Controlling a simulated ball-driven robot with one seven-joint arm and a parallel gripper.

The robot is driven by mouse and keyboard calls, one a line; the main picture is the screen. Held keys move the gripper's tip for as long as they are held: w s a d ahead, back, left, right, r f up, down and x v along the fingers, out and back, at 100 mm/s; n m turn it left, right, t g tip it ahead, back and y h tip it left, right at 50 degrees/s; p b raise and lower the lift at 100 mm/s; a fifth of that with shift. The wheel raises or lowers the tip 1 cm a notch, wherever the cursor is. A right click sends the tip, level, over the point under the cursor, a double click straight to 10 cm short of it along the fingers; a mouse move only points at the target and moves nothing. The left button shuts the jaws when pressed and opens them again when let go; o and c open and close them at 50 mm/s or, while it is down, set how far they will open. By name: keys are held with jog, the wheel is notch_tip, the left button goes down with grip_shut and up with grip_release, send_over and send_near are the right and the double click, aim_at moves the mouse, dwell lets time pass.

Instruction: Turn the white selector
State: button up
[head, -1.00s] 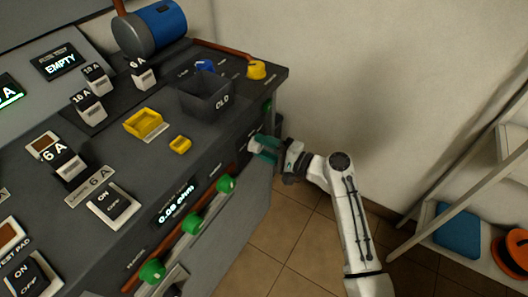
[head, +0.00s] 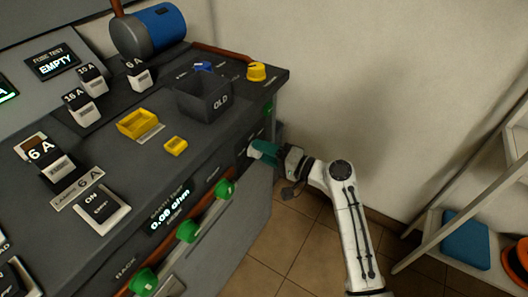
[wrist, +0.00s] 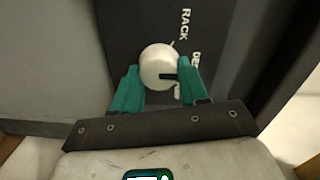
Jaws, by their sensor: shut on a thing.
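The white selector (wrist: 159,67) is a round knob on the dark front panel of the bench. In the wrist view it sits between the two teal fingers of my gripper (wrist: 157,84), which are shut on its sides. A dark pointer mark shows on the knob's lower right part. White lettering with "RACK" stands beside it, partly covered. In the head view my gripper (head: 262,149) reaches the bench's front face near its right end, and the knob is mostly hidden by the fingers.
The bench top holds a dark bin (head: 205,96) marked OLD, a yellow tray (head: 138,123), a yellow knob (head: 256,72) and several fuses. Green knobs (head: 187,231) line the front rail. A shelf (head: 470,245) stands at right. Floor between is clear.

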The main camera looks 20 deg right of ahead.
jog(key=shift+f, duration=0.15)
jog(key=o, duration=1.1)
jog(key=shift+c, duration=0.2)
jog(key=p+v, duration=0.1)
jog(key=v, duration=1)
jog(key=shift+w, duration=0.1)
